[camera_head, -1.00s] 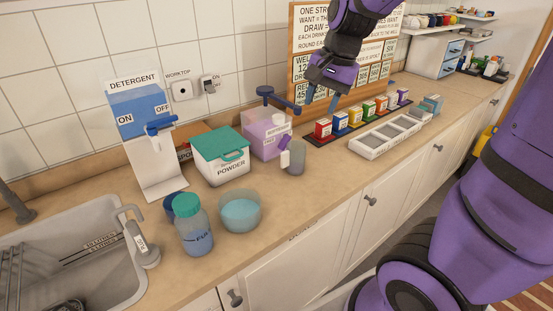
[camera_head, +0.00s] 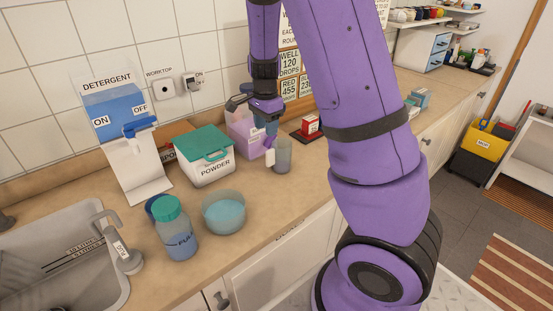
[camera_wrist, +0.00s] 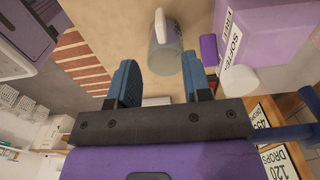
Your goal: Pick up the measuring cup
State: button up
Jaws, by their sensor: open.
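The measuring cup is a small, clear grey cup (camera_head: 284,155) on the worktop, just right of the purple softener dispenser. In the wrist view the cup (camera_wrist: 165,56) shows with a pale handle at its upper side. My gripper (camera_head: 265,128) is above and slightly left of the cup in the head view. In the wrist view my gripper (camera_wrist: 158,70) has its two blue fingers spread apart and empty. The cup appears between and beyond the fingertips, closer to the right finger. I cannot tell how far below the fingers it is.
The softener dispenser (camera_head: 246,138) stands close to the cup, with its white spout (camera_wrist: 240,80) near the right finger. A powder box (camera_head: 205,160), a bowl of blue liquid (camera_head: 224,212) and a green-lidded bottle (camera_head: 176,230) stand left. A red box (camera_head: 310,126) is behind right.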

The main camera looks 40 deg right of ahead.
aim_at(267, 151)
notch_tip(267, 151, down, 12)
jog(key=shift+f, duration=0.1)
dwell(0.5)
jog(key=shift+c, duration=0.4)
grip_shut()
